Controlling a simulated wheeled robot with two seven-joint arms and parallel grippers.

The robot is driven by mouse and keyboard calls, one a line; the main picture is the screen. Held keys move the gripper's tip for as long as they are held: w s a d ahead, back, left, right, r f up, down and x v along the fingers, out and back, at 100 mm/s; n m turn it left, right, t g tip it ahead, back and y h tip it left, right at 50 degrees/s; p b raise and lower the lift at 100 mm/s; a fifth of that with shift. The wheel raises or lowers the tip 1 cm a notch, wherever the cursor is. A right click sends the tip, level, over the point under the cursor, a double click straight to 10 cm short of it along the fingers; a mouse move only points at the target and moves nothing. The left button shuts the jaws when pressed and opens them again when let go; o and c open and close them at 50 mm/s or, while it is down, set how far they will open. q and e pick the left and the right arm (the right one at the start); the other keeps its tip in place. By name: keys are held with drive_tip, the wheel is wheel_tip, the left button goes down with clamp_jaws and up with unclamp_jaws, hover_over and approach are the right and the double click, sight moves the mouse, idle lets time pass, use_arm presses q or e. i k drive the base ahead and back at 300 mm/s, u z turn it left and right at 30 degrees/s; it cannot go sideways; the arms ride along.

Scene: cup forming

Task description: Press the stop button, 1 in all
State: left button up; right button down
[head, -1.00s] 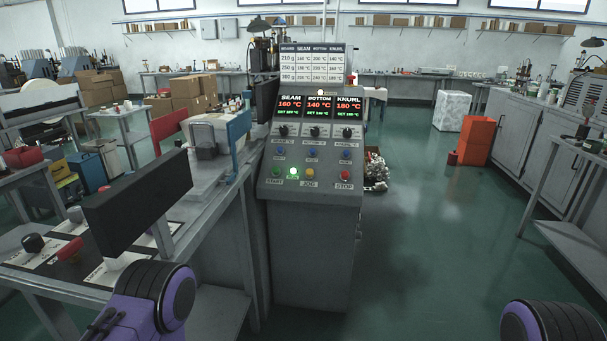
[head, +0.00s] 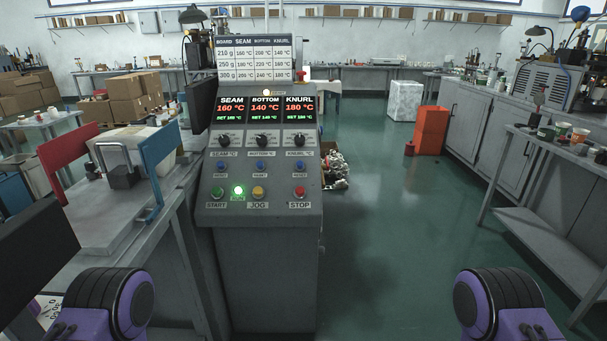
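The red stop button (head: 299,191) sits at the lower right of the grey control console (head: 262,260), above the STOP label. The console stands upright, left of the middle of the view. Nothing covers the stop button. Purple and black parts of my two arms show at the bottom left and bottom right, both well short of the console. Neither gripper's fingers are in view.
A machine table (head: 110,215) with red and blue plates adjoins the console's left side. A dark flat panel (head: 38,262) stands at the left edge. Green floor (head: 390,230) is open to the right. An orange bin (head: 431,130) and a grey bench (head: 560,160) stand further right.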

sight(300, 191)
drive_tip(key=i, duration=1)
